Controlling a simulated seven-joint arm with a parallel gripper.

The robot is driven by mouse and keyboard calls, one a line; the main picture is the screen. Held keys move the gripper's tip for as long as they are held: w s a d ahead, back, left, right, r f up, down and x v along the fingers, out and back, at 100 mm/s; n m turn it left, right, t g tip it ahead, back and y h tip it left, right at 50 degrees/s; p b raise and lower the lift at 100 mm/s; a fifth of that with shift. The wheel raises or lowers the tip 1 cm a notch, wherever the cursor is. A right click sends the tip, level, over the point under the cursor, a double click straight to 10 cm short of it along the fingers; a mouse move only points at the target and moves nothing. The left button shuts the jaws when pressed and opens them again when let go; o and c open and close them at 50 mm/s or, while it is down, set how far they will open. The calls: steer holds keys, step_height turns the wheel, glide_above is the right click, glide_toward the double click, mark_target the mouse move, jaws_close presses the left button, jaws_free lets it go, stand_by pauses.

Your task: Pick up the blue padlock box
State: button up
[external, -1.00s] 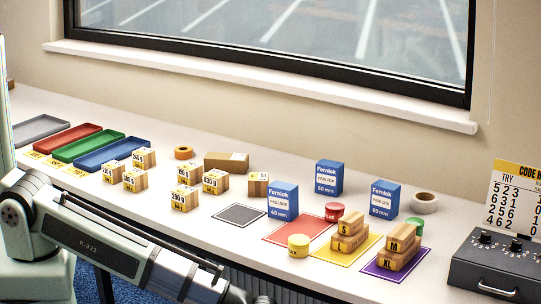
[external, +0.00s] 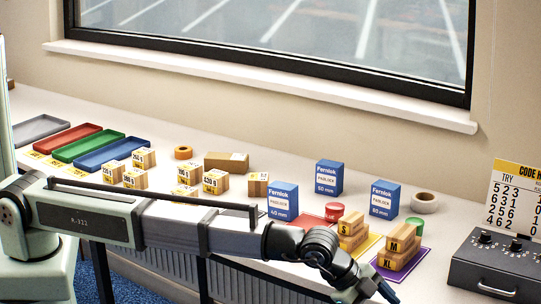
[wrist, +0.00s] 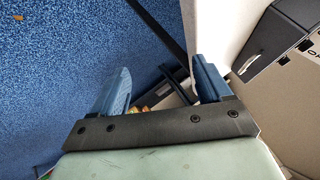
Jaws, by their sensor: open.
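Three blue Fernlok padlock boxes stand upright on the white counter in the external view. One labelled 40 mm (external: 283,203) is at the front left, one (external: 329,178) stands farther back, and one (external: 385,199) is to the right. No padlock box can be made out in the wrist view.
Small cartons marked S (external: 351,229) and M (external: 401,233) are stacked near the front edge. A red tin (external: 334,211), a green tin (external: 414,228) and a tape roll (external: 424,203) stand near the boxes. A black control box (external: 500,268) is at right. Blue carpet (wrist: 60,80) lies below.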

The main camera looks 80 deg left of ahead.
steer(key=shift+n+g+y, duration=0.6)
steer(key=shift+g+y, duration=0.2)
steer(key=shift+y, duration=0.1)
steer(key=a+r, duration=0.2)
steer(key=a, duration=0.3)
steer(key=w+a+r, duration=0.1)
steer(key=a+r, duration=0.1)
steer(key=a, duration=0.3)
steer(key=w+a+r, duration=0.1)
steer(key=a+r, duration=0.1)
steer(key=a, duration=0.4)
steer(key=shift+w, duration=0.25)
steer(key=s+a+r+n+g, duration=0.1)
steer(key=s+a+r+g, duration=0.15)
steer(key=a, duration=0.95)
step_height(320, 180, up, 8)
steer(key=n+g, duration=0.2)
steer(key=g, duration=0.2)
glide_above(283, 198)
steer(key=a, duration=0.2)
steer(key=shift+w+f, duration=0.1)
steer(key=shift+w, duration=0.2)
steer(key=shift+s+a, duration=0.15)
steer(key=shift+f, duration=0.3)
steer(key=shift+a+f, duration=0.15)
steer(key=shift+f, duration=6.4)
